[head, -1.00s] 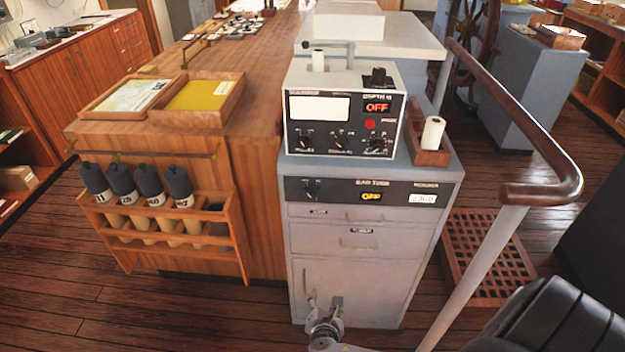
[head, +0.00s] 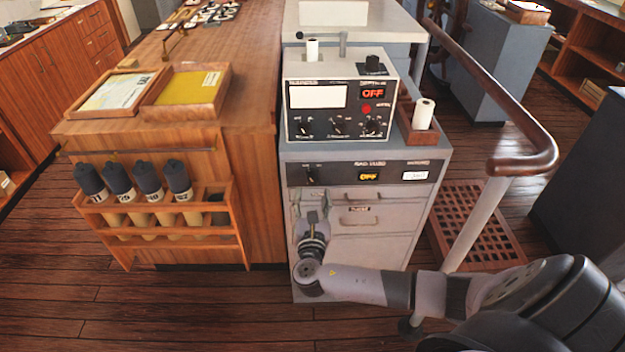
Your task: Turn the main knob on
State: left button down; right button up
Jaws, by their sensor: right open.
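A grey cabinet (head: 350,272) carries a dark panel strip (head: 335,172) with a small black knob (head: 310,175) at its left and a yellow OFF display (head: 368,176). On top sits a white instrument box (head: 294,112) with a red OFF display (head: 372,93), several black knobs along its lower front and a red button (head: 366,108). The knob labels are too small to read, so I cannot tell which is the main knob. My right gripper (head: 312,208) is open and empty in front of the drawers, below the strip's knob and apart from it. My left gripper is not in view.
A curved handrail (head: 535,160) stands at the right, close to my right arm. A wooden rack (head: 165,222) with several dark-capped tubes hangs left of the cabinet. A paper roll (head: 423,114) stands in a wooden holder beside the instrument box. The floor in front is clear.

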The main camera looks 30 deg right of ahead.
aim_at(313, 181)
jog(key=x, duration=0.5)
jog(key=shift+s, duration=0.1)
jog(key=shift+x, duration=0.75)
jog(key=c, duration=1.2)
jog(key=shift+o, duration=0.2)
